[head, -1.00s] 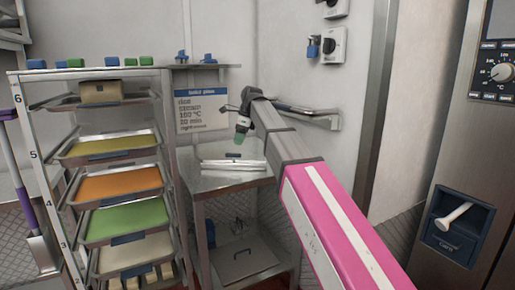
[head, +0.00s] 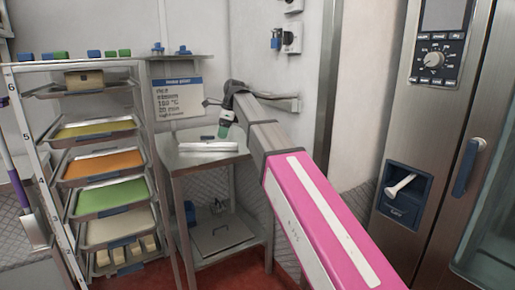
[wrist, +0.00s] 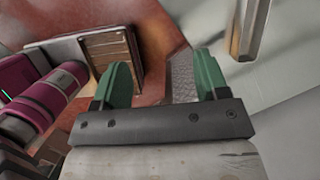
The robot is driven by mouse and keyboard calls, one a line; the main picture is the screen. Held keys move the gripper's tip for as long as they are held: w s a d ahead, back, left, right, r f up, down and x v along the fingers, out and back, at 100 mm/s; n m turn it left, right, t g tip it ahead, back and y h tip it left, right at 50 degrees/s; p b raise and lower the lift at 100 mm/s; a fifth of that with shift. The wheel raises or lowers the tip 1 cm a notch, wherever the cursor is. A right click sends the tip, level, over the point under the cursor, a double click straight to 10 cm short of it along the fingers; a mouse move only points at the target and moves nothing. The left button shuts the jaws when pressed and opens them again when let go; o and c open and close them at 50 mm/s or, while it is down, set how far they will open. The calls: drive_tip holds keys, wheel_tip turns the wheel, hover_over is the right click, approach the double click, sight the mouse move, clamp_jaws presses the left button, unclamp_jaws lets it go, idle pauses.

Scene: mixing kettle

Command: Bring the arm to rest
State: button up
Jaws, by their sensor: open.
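My gripper (head: 223,131) is at the end of my pink and grey arm in the head view, in front of the wall above a small steel table (head: 185,161). In the wrist view my gripper (wrist: 160,80) shows two green fingers spread apart with nothing between them. Reddish floor and a grey surface lie beyond the fingers.
A tray rack (head: 107,168) with coloured trays stands at the left. A steel oven (head: 440,120) with a control panel, and a white-handled probe in a blue holder (head: 400,193), is at the right. A notice (head: 179,98) and wall switches (head: 291,38) are behind. Red floor shows below.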

drive_tip(key=s+d+f+n+h, duration=0.1)
drive_tip(key=s+d+f+n, duration=0.15)
drive_tip(key=d+f, duration=0.5)
drive_tip(key=s+d+f+n, duration=0.1)
drive_tip(key=d+f+n, duration=0.25)
drive_tip(key=f, duration=0.65)
drive_tip(key=s+d+f+n+h, duration=0.1)
drive_tip(key=s+d+f+n, duration=0.1)
drive_tip(key=d+f, duration=0.6)
drive_tip(key=s+d+f+n, duration=0.4)
drive_tip(key=s+d+f, duration=0.2)
drive_tip(key=f, duration=0.3)
drive_tip(key=s+d+f+n+h, duration=0.1)
drive_tip(key=s+d+f+n, duration=0.4)
drive_tip(key=s+d+f, duration=0.2)
wheel_tip(320, 180, down, 3)
drive_tip(key=shift+s+d+r, duration=0.15)
drive_tip(key=shift+s+d, duration=0.05)
drive_tip(key=shift+s, duration=0.95)
